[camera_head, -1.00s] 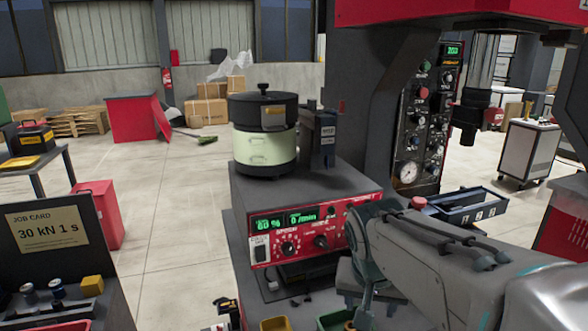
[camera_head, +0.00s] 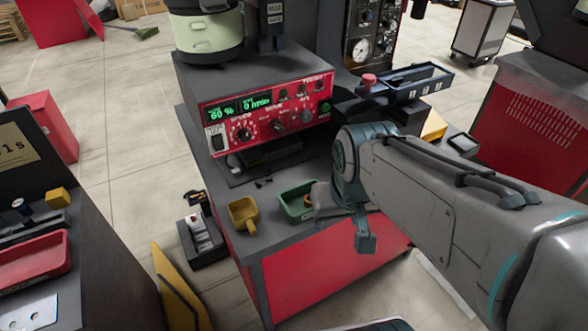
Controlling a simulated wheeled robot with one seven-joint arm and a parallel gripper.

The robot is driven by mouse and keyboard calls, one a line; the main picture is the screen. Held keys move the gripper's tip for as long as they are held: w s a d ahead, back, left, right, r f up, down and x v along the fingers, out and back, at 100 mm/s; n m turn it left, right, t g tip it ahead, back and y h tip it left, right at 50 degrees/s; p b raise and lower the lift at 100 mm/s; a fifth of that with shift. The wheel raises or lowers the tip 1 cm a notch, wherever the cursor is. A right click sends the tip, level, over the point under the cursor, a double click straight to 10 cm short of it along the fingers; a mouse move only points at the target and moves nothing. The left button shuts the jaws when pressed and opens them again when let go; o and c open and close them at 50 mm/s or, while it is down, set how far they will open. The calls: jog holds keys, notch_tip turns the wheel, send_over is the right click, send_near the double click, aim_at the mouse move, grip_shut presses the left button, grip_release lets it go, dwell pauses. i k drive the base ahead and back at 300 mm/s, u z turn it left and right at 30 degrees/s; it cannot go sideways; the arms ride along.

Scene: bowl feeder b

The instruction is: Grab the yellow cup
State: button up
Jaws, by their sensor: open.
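The yellow cup (camera_head: 243,214) is a small squarish open container. It stands near the left front corner of the red-sided bench (camera_head: 335,278), left of a green tray (camera_head: 297,203). My arm reaches in from the right, and its end bends down over the bench. My gripper (camera_head: 364,240) shows only in part as a teal piece to the right of the cup and green tray, apart from the cup. The rest of it is hidden by my arm. Nothing shows held in it.
A feeder control box (camera_head: 268,117) with a red panel stands behind the cup. A grey block holder (camera_head: 202,240) is left of the cup. A dark bench with a red tray (camera_head: 35,263) is at far left. Floor shows between the benches.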

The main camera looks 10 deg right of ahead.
aim_at(244, 213)
jog(key=z, duration=1.8)
jog(key=k, duration=1.35)
jog(key=u, duration=1.7)
jog(key=i, duration=1)
jog(key=u, duration=0.05)
